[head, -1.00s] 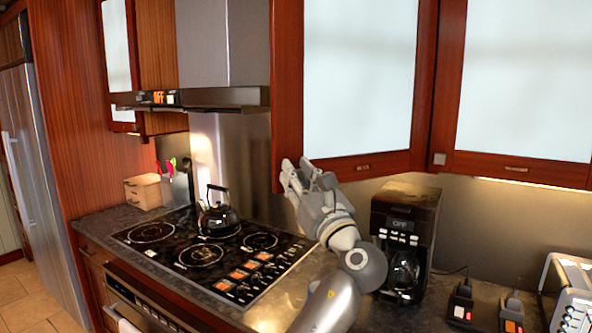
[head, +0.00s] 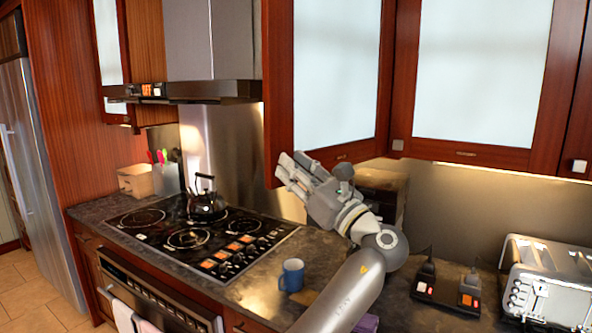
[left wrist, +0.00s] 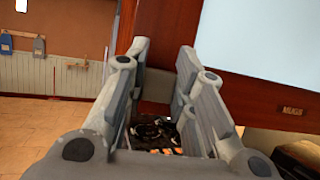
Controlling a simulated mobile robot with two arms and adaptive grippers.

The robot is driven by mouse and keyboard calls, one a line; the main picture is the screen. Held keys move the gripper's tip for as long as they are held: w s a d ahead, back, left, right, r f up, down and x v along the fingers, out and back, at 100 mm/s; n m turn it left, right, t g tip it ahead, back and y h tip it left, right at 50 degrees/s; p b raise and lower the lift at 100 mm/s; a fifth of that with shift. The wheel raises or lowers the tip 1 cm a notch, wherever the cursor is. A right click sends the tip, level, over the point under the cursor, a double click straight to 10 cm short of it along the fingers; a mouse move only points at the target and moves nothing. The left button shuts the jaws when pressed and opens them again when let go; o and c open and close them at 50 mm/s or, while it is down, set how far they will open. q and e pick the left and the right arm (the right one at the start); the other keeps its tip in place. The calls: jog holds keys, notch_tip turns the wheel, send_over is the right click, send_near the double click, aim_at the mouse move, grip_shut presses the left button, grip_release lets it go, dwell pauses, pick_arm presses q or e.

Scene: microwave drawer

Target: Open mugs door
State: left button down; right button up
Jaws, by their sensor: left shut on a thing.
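The mugs door (head: 338,80) is an upper cabinet door with a red-brown wooden frame and a frosted pane. That part is mostly hidden by the fingers; matching doors carry a small square knob at this corner. In the left wrist view the gripper (left wrist: 160,85) has one finger on each side of the door's edge region. I cannot tell whether the door stands ajar. My right gripper is not in view.
A stove (head: 190,235) with a kettle (head: 206,203) lies below left. A blue mug (head: 292,276) stands on the counter under my arm. The coffee maker (head: 385,178) is partly hidden behind my arm. A toaster (head: 550,285) stands at the right. The range hood (head: 215,92) is to the left.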

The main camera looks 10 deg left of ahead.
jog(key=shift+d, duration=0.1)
pick_arm(q)
jog(key=c, duration=1.2)
grip_release()
send_near(283, 108)
jog(key=x, duration=0.6)
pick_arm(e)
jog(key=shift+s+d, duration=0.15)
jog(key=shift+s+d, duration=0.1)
